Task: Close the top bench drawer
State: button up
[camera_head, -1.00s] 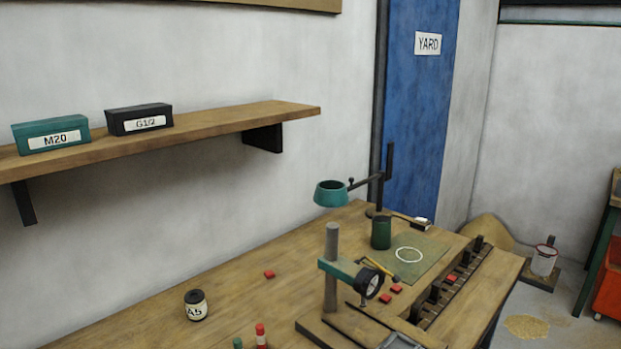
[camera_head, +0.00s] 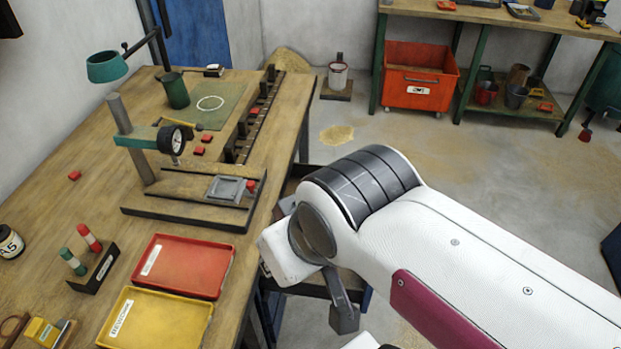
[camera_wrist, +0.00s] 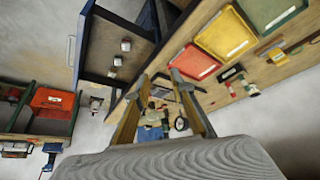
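In the head view, a dark part that looks like the drawer (camera_head: 298,180) shows beside the bench's right edge, mostly hidden behind my arm. My gripper (camera_wrist: 160,76) is open in the wrist view, its two fingers apart with nothing held between them. It is apart from the handles. In the head view my wrist hangs beside the bench's right edge.
The bench top (camera_head: 75,205) carries a red tray (camera_head: 185,265), a yellow tray (camera_head: 155,320) and a drill-stand-like fixture (camera_head: 145,150) near the edge. A red bin (camera_head: 418,78) stands under another bench at the back. The floor between is mostly clear.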

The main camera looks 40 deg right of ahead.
jog(key=shift+d, duration=0.1)
grip_shut()
jog(key=s+d+f+m+g+y, duration=0.1)
jog(key=d+f+m, duration=1.2)
jog(key=d, duration=0.4)
jog(key=s+d+f+m+g+y, duration=0.1)
jog(key=d+f+m+y, duration=0.1)
jog(key=d+f+m, duration=1.2)
jog(key=d, duration=0.4)
jog(key=shift+s, duration=0.3)
jog(key=w+a+f, duration=0.5)
jog(key=f, duration=0.4)
jog(key=shift+w+a, duration=0.2)
jog(key=shift+w, duration=0.05)
